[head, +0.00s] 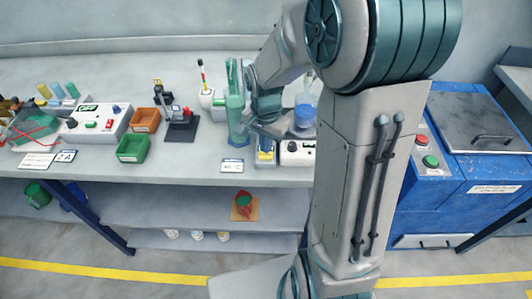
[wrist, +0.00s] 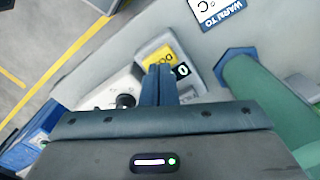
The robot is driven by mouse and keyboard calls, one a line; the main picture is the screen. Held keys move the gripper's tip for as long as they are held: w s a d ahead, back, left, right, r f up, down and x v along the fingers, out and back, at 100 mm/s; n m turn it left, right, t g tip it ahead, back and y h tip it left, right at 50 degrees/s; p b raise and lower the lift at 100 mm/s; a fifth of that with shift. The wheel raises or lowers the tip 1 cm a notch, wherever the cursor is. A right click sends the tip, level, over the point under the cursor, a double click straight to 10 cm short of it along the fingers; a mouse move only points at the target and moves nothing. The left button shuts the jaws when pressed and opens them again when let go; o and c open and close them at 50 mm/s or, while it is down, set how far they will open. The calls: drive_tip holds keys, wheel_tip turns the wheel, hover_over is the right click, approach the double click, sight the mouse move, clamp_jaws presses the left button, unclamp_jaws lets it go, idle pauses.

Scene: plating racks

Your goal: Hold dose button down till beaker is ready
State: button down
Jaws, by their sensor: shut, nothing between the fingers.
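A grey dose unit with a yellow label (wrist: 163,56) and a small black display (wrist: 181,70) lies under my fingertips in the wrist view. It also shows in the head view (head: 265,157) at the bench's front edge. My gripper (wrist: 159,68) is shut, its fingers together and empty, with the tips over the unit beside the label. The dose button is not visible, and I cannot tell whether the tips touch it. In the head view my gripper (head: 264,138) points down at the unit. A clear glass vessel with blue liquid (head: 305,113), likely the beaker, stands right of my gripper.
A white unit with a black knob (head: 308,147) is below the vessel. A tall green cylinder (head: 237,112) stands close left of my gripper. A temperature card (head: 232,166) is at the front edge. Green (head: 133,148) and orange bins are farther left.

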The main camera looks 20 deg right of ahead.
drive_tip(key=shift+f, duration=0.15)
drive_tip(key=shift+f+b, duration=0.85)
idle(7.0)
